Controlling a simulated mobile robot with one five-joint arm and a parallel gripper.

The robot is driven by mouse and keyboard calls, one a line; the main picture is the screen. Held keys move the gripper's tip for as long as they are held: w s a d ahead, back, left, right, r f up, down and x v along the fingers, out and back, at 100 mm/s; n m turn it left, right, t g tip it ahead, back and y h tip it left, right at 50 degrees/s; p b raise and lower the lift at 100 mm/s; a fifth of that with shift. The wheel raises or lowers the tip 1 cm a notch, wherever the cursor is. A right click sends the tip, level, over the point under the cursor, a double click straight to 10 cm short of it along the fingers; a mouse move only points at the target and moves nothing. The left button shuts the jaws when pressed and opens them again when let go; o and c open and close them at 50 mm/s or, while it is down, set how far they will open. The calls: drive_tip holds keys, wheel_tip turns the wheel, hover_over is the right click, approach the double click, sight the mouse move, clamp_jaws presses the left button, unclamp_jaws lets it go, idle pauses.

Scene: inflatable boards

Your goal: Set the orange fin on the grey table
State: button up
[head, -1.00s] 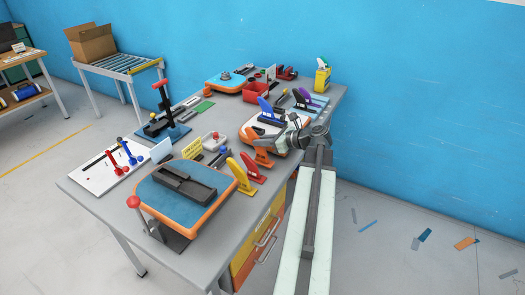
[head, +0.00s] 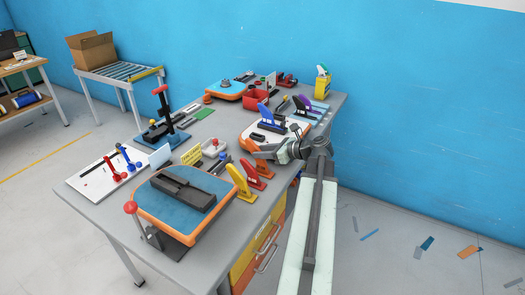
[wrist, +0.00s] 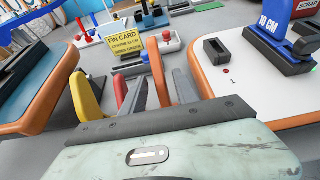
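The orange fin (head: 263,167) is between the fingers of my gripper (head: 280,155), beside the orange-edged white board. In the wrist view the orange fin (wrist: 158,70) stands upright between two grey fingers, which look closed on it. I cannot tell whether its lower end touches the table. The grey table (head: 205,262) has bare top around the fins. A yellow fin (head: 240,184) and a red fin (head: 255,176) stand just left of the orange one. They also show left of my fingers in the wrist view.
A blue board with an orange rim (head: 207,222) lies to the left. The white board (head: 251,135) with a blue fin (head: 264,116) is close on the other side. A yellow fin card (head: 191,155) stands behind the fins. A narrow strip of table runs between the boards.

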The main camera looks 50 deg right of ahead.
drive_tip(key=p+v, duration=0.4)
drive_tip(key=v, duration=0.7)
drive_tip(key=shift+s, duration=0.25)
drive_tip(key=shift+s+d, duration=0.1)
drive_tip(key=shift+s, duration=0.05)
